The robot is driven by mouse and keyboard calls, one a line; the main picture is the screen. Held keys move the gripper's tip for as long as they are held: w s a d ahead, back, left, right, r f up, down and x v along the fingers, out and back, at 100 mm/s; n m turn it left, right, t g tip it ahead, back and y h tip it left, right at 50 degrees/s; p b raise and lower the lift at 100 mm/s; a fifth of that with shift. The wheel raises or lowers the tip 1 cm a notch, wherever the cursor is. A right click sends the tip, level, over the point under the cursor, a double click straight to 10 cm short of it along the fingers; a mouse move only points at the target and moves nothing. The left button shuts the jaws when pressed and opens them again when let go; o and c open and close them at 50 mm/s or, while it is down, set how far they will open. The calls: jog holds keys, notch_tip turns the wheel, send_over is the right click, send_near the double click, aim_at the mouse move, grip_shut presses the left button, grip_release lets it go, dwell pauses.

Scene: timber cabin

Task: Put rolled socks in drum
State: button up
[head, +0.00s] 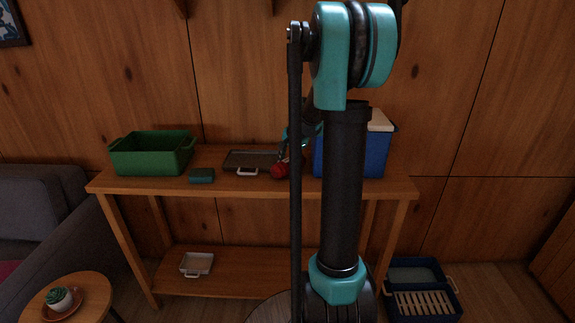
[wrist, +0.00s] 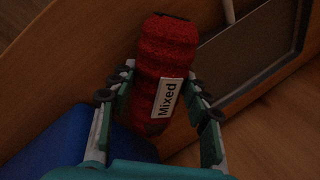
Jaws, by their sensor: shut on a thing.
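The rolled socks (wrist: 166,60) are a red, fuzzy-looking bundle with a white label reading "Mixed" and a dark end. They also show in the head view as a small red shape (head: 279,171) at the shelf's front, beside the dark tray. My gripper (wrist: 158,98) has a finger on each side of the bundle and is shut on it. In the head view my arm's column hides much of the gripper. I cannot make out a drum for certain; a round grey-brown top (head: 268,309) shows partly at the bottom, behind my arm.
On the wooden shelf (head: 240,186) stand a green crate (head: 152,155), a small teal box (head: 201,176), a dark tray (head: 250,160) and a blue cooler (head: 349,152). A white tray (head: 196,264) sits on the lower shelf. A blue crate (head: 421,291) is on the floor at right.

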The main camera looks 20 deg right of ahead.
jog(key=o, duration=0.8)
jog(key=shift+f, duration=0.1)
jog(key=o, duration=0.4)
